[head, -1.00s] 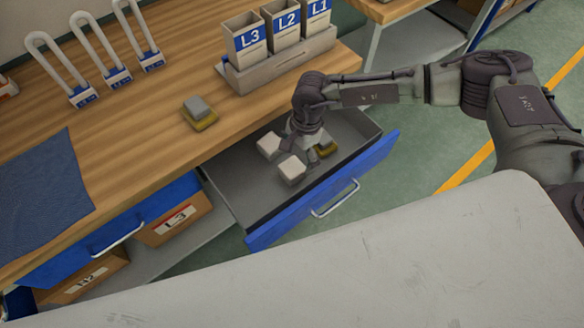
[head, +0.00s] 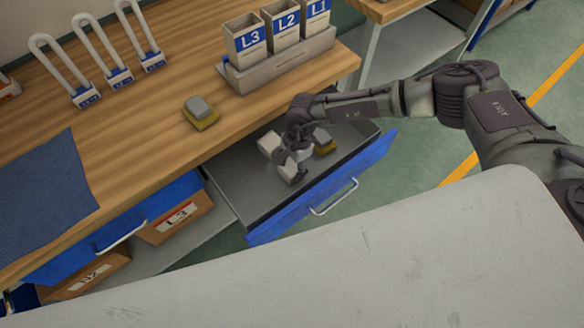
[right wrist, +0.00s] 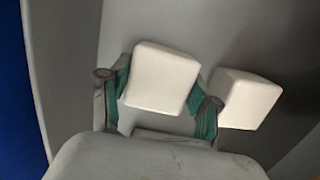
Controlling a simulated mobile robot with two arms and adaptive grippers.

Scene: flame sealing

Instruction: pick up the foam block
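Two white foam blocks lie in the open drawer (head: 228,182). The far one (head: 268,143) also shows in the right wrist view (right wrist: 246,99), outside the fingers on the right. The nearer one (head: 287,174) is partly covered by my right gripper (head: 293,166) in the head view. In the right wrist view, that nearer block (right wrist: 162,78) sits between the teal finger pads of my right gripper (right wrist: 161,98). The fingers are spread on either side of it, with narrow gaps. My left gripper is not in view.
A grey-and-yellow sponge (head: 323,141) lies in the drawer, right of the gripper. Another sponge (head: 201,113) is on the wooden table (head: 150,150). The drawer's blue front (head: 325,192) borders the near side. Labelled bins (head: 245,42) stand at the back.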

